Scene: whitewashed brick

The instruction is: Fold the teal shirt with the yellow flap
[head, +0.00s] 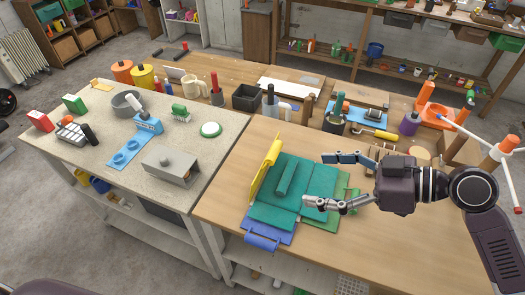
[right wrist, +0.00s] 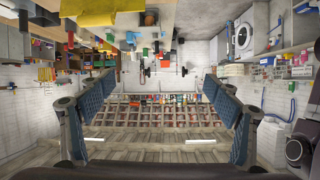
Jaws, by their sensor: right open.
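The teal shirt (head: 268,217) lies on a folding board on the wooden table, with a narrow teal strip lying across its upper middle. The yellow flap (head: 265,165) stands raised and tilted along the shirt's left side. A blue flap (head: 262,241) lies at the front of the board and a green part (head: 342,190) shows at its right. My right gripper (head: 316,180) is open and empty, its fingers spread above the board's right side. Its two blue-padded fingers show wide apart in the right wrist view (right wrist: 158,84). My left gripper is not in view.
A speckled bench (head: 85,180) with a grey box (head: 172,165) and a blue tray stands to the left. An orange stand (head: 437,113) is at the back right. The front right tabletop is clear.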

